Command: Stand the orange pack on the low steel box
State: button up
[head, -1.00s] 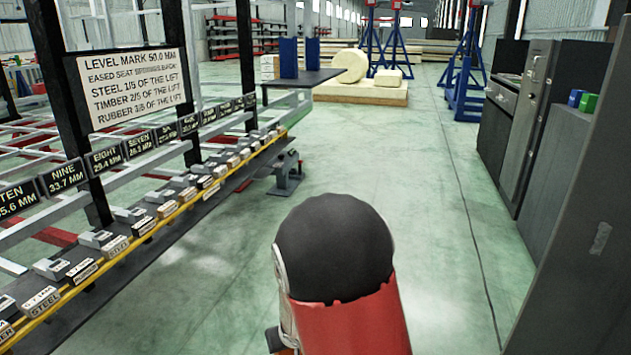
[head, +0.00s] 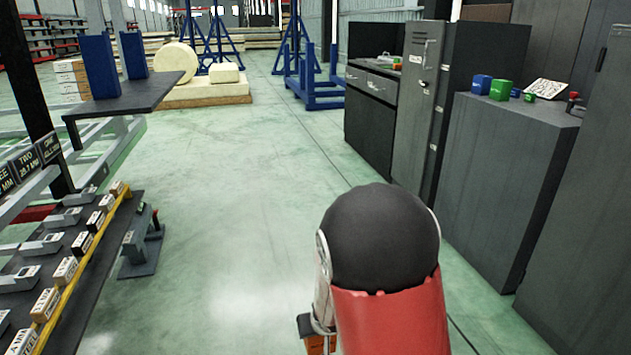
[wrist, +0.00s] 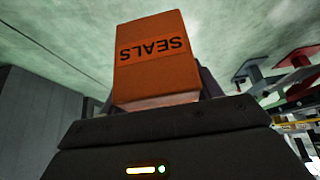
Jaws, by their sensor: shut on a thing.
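The orange pack (wrist: 152,62), lettered SEALS, shows in the wrist view with its lettering upside down. My gripper (wrist: 158,92) is shut on it; dark finger parts show at both sides of the pack. In the head view a small piece of orange (head: 318,345) shows at the bottom edge, mostly hidden by my red and black arm. Grey steel furniture stands at the right of the head view. A grey box (head: 505,180) there is lower than the locker beside it; I cannot tell for sure whether it is the low steel box. The pack is apart from it.
Blue block (head: 481,84), green block (head: 500,90) and a white card (head: 546,88) are on the grey box's top. A tall locker (head: 418,95) and drawer cabinet (head: 373,105) stand behind. A rack of labelled blocks (head: 70,262) is at left. The floor between is clear.

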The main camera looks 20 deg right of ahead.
aim_at(546, 112)
jog(key=i+l+z, duration=0.2)
jog(key=i+z, duration=0.25)
jog(key=i, duration=0.6)
jog(key=i+j+z, duration=0.2)
jog(key=i+z, duration=0.25)
jog(key=i, duration=0.55)
jog(key=i+j+z, duration=0.1)
jog(key=i+z, duration=0.15)
jog(key=i, duration=0.25)
jog(key=i+j+z, duration=0.25)
jog(key=i, duration=0.3)
jog(key=i+j+z, duration=0.2)
jog(key=i, duration=0.3)
jog(key=z, duration=1.8)
